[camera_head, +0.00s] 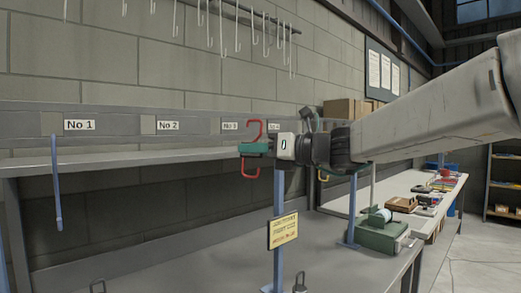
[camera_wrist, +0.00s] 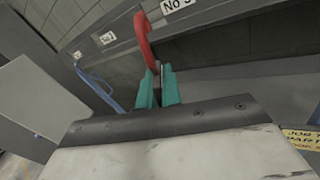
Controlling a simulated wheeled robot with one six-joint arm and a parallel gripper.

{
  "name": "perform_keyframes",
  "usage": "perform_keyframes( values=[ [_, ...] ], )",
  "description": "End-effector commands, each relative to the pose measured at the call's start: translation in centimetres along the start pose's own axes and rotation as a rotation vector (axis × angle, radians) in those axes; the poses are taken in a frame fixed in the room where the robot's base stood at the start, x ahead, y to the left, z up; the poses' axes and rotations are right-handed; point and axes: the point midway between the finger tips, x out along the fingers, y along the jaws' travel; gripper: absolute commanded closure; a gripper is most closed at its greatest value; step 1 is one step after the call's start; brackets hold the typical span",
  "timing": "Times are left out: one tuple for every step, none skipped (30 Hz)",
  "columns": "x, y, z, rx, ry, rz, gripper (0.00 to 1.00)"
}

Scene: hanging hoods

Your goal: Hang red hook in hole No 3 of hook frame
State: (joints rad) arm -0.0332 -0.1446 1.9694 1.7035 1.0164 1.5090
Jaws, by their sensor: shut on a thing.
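The red hook (camera_head: 252,174) is an S shape held upright in my gripper (camera_head: 254,148). The green fingers are shut on its middle, with one curve above and one below. In the wrist view the hook (camera_wrist: 146,42) rises from between the fingers (camera_wrist: 157,88), near the No 3 label (camera_wrist: 177,5). The grey hook frame (camera_head: 108,140) carries labels No 1 to No 4. The square spot of No 3 (camera_head: 214,125) is left of its label, and the hook appears to its right in the head view. Whether the hook touches the frame cannot be told.
A blue hook (camera_head: 56,185) hangs at No 1. A blue post (camera_head: 279,200) with a yellow sign (camera_head: 283,231) stands below my gripper. A green device (camera_head: 383,236) sits on the bench at right.

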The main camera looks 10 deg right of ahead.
Motion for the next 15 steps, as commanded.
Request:
perform_keyframes(
  values=[
    [0.5,0.0,0.0,0.000,0.000,0.002,1.00],
    [0.7,0.0,0.0,0.000,0.000,0.001,1.00],
    [1.0,0.0,0.0,0.000,0.000,0.000,1.00],
    [1.2,-0.1,0.0,0.000,0.000,0.000,1.00],
    [1.4,-0.1,0.0,0.000,-0.001,0.000,1.00],
    [1.8,-0.1,0.0,0.000,0.000,0.000,1.00],
    [2.0,-0.1,0.0,-0.001,0.000,0.000,1.00],
    [2.2,-0.1,0.0,-0.001,0.000,0.000,1.00],
    [2.5,-0.1,0.0,-0.001,0.000,-0.001,1.00],
    [2.8,-0.1,-0.1,-0.001,0.000,-0.001,1.00],
    [3.0,-0.1,-0.1,-0.001,0.000,-0.001,1.00],
    [3.3,-0.1,-0.1,0.000,0.000,-0.001,1.00],
    [3.6,-0.1,-0.1,0.000,0.000,-0.001,1.00],
    [3.8,-0.1,-0.1,0.000,0.000,-0.001,1.00],
    [4.1,-0.1,-0.1,0.000,0.000,-0.001,1.00]
  ],
)
